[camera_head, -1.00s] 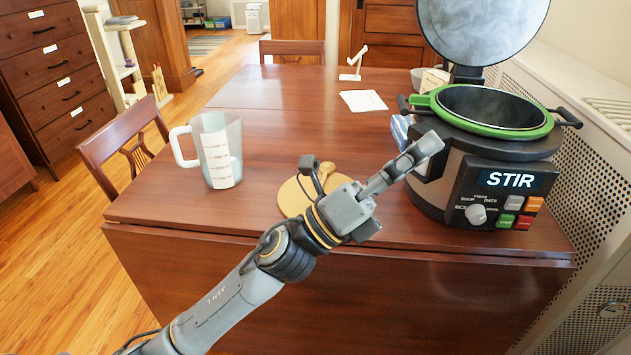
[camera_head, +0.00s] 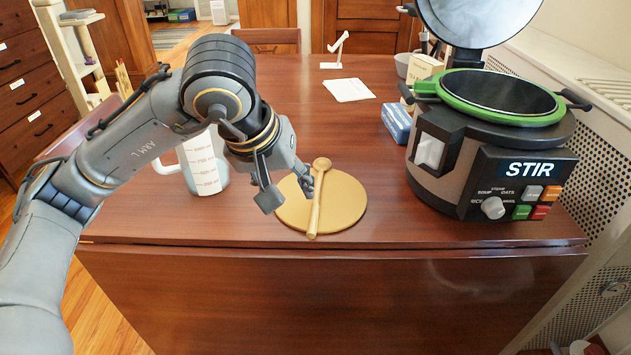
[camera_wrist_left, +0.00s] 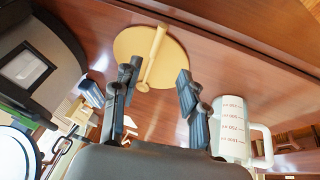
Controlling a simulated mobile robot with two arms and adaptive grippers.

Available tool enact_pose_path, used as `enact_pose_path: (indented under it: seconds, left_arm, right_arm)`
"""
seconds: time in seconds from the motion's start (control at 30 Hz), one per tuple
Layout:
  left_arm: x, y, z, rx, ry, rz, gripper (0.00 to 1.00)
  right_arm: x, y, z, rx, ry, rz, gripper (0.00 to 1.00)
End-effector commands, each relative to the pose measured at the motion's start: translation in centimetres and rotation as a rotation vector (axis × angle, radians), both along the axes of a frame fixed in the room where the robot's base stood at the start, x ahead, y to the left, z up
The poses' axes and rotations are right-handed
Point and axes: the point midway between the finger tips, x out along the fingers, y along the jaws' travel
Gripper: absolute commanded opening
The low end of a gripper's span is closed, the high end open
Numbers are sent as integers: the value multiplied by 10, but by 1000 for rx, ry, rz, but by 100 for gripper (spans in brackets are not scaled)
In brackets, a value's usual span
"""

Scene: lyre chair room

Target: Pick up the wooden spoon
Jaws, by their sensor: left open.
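The wooden spoon (camera_head: 315,213) lies on a round tan board (camera_head: 345,205) near the table's front edge. Its bowl points away from me and its handle end reaches the board's near rim. My left gripper (camera_head: 288,189) is open and empty, pointing down just left of the spoon, over the board's left part. In the left wrist view the spoon (camera_wrist_left: 154,56) shows ahead, between the spread fingers of the left gripper (camera_wrist_left: 157,84). I see no finger touching it. My right gripper is not in view.
A measuring jug (camera_head: 206,165) stands left of the board, partly behind my left arm. A large cooker (camera_head: 470,165) with its lid raised stands on the right. A blue box (camera_head: 397,122), paper (camera_head: 348,90) and a white stand (camera_head: 338,50) lie farther back.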

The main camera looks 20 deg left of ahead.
Motion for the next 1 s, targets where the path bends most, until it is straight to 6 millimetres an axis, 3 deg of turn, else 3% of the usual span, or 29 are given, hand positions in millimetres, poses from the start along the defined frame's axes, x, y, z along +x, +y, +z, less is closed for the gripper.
enact_pose_path:
  seconds: [0.3,0.57,0.83,1.0]
  left_arm:
    - [24,-8,-58,-4,7,0,43]
    - [32,-10,-76,-5,5,0,43]
    - [46,-16,-112,-5,8,-1,43]
    - [50,-17,-120,-6,4,-1,43]
  right_arm:
    - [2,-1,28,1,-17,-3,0]
    - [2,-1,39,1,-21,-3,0]
    - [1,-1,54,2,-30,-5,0]
    - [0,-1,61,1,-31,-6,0]
